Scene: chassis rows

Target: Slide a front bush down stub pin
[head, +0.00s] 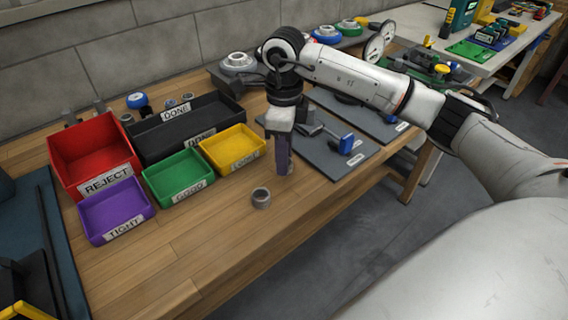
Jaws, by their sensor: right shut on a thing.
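My right gripper (283,170) points straight down over the wooden bench, right of the yellow tray. It is shut on a small grey piece, probably a bush, which is mostly hidden by the fingers. A grey ring-shaped bush (261,198) stands on the bare wood to the left of and nearer than the gripper, apart from it. A dark grey board (340,169) lies just right of the gripper, bearing a blue-ended part (347,144) and a dark block. I cannot make out a stub pin. My left gripper is not in view.
Red (95,153), purple (117,209), green (177,176) and yellow (232,149) trays and a black DONE tray (187,126) fill the bench's left side. A second grey board (374,121) lies behind. The bench front is clear.

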